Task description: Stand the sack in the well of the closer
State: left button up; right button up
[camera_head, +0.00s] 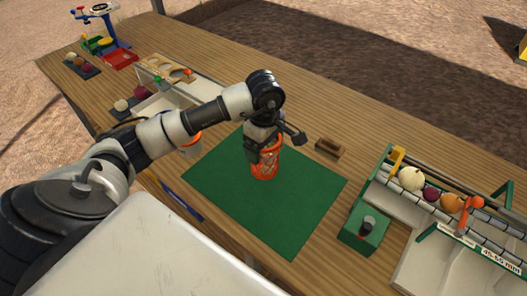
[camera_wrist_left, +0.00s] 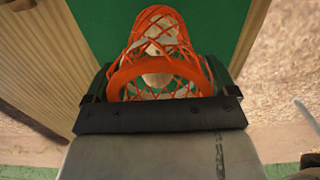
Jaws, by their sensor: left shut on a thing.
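The sack (camera_head: 265,164) is an orange net tube over the green mat (camera_head: 222,190) in the head view. My left gripper (camera_head: 263,148) is shut on it from above. In the left wrist view the sack (camera_wrist_left: 160,72) shows an orange rim facing the camera and pale onions inside the net. I cannot tell whether its bottom touches the mat. A green block with a dark round part (camera_head: 364,230) stands right of the mat; it may be the closer, but I cannot make out its well. My right gripper is not in view.
A small wooden block (camera_head: 329,148) lies just beyond the mat. A roller rack (camera_head: 440,196) with several onions stands at the right. White trays (camera_head: 165,102) and a blue-and-red scale (camera_head: 103,25) stand at the left.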

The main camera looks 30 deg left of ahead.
aim_at(255, 170)
pick_arm(q)
jog(key=shift+s+a+f, duration=0.1)
jog(key=shift+f, duration=0.15)
notch_tip(255, 170, down, 4)
jog(key=shift+r+p, duration=0.2)
jog(key=shift+p, duration=0.35)
jog(key=shift+f, duration=0.1)
jog(key=o, duration=0.5)
jog(key=shift+f, duration=0.1)
jog(key=shift+c, duration=0.2)
jog(key=shift+o, duration=1.1)
